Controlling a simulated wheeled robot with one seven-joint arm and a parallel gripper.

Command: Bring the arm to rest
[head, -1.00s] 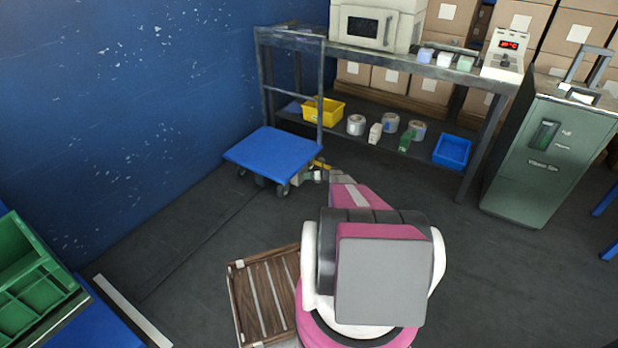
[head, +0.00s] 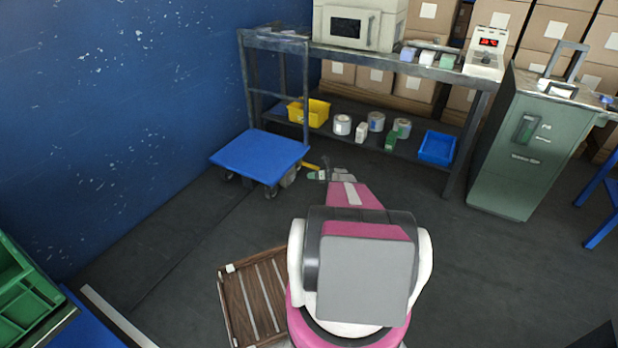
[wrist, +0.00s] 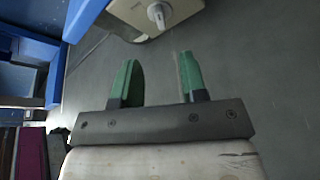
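My gripper (wrist: 158,68) shows in the wrist view with its two green fingers apart and nothing between them but grey floor beyond. In the head view my arm reaches away from my body, and the gripper (head: 319,175) is small at its far end, just right of the blue platform cart (head: 262,152). It looks clear of the cart, but the gap is hard to judge.
A workbench (head: 400,60) with a lower shelf stands ahead. A green cabinet (head: 520,150) is at right, with a blue stool (head: 603,205) beyond. A wooden pallet (head: 235,300) lies near my base. Dark floor is open between arm and cabinet.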

